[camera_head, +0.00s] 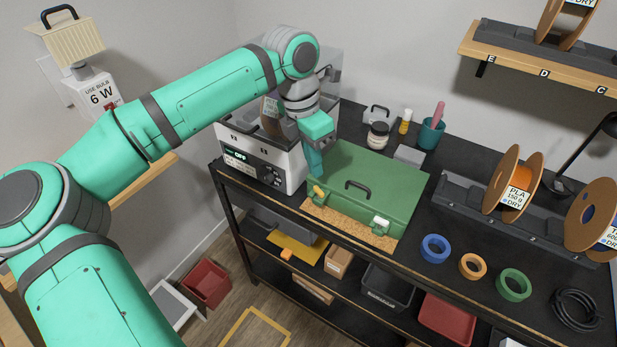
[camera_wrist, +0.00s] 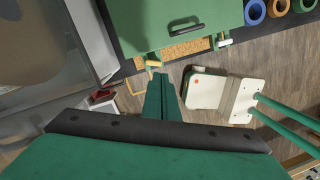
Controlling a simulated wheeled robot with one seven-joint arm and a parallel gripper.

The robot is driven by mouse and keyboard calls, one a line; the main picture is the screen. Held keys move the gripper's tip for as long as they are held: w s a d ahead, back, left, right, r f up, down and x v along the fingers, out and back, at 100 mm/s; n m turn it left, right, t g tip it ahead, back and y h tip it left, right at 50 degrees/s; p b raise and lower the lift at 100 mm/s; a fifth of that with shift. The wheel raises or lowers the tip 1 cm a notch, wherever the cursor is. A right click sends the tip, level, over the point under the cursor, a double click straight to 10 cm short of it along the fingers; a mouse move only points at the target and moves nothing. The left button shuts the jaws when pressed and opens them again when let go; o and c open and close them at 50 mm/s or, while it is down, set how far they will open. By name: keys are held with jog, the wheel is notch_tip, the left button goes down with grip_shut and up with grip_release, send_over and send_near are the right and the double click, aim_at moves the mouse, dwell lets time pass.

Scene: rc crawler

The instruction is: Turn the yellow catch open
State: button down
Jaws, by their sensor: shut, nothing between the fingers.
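The green case (camera_head: 375,188) lies closed on a cork mat (camera_head: 345,227) on the black bench, with a dark handle on it. The yellow catch (camera_head: 318,192) is at the left end of its front edge; it also shows in the wrist view (camera_wrist: 154,62). A white catch (camera_head: 380,226) sits at the right end of the same edge.
A white machine (camera_head: 262,160) with a dark dial stands close on the left of the case. Behind are a jar (camera_head: 377,134) and a teal cup (camera_head: 430,134). Blue, orange and green rings (camera_head: 513,284) lie to the right. The bench's front edge is close to the mat.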

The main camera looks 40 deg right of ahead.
jog(key=w+a+f+h, duration=0.2)
jog(key=a+h, duration=0.6)
jog(key=a, duration=0.5)
send_near(315, 191)
notch_tip(315, 191, down, 4)
jog(key=d, duration=0.3)
jog(key=shift+s+d+t, duration=0.1)
jog(key=shift+s+t, duration=0.2)
jog(key=shift+t, duration=0.1)
jog(key=shift+s+d, duration=0.15)
jog(key=shift+d, duration=0.3)
jog(key=shift+w, duration=0.2)
